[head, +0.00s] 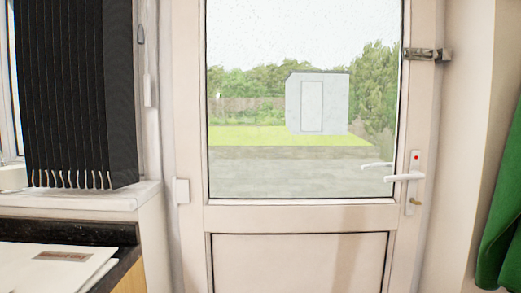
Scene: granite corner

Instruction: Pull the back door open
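The back door (300,216) is white, with a large glass pane above and a solid panel below. It looks shut in its frame. A white lever handle (404,177) sits on a plate at the door's right edge, pointing left, and looks level. The plate has a red dot above the lever and a small brass-coloured piece, perhaps a key, below it. A metal bolt (425,55) is mounted higher on the right edge. White hinges (181,191) show on the left side. My gripper is not in view.
A dark counter (70,232) with white papers (50,268) stands at the lower left, below a window sill and dark vertical blinds (80,95). A green cloth (502,215) hangs at the right edge. Through the glass are paving, grass and a shed.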

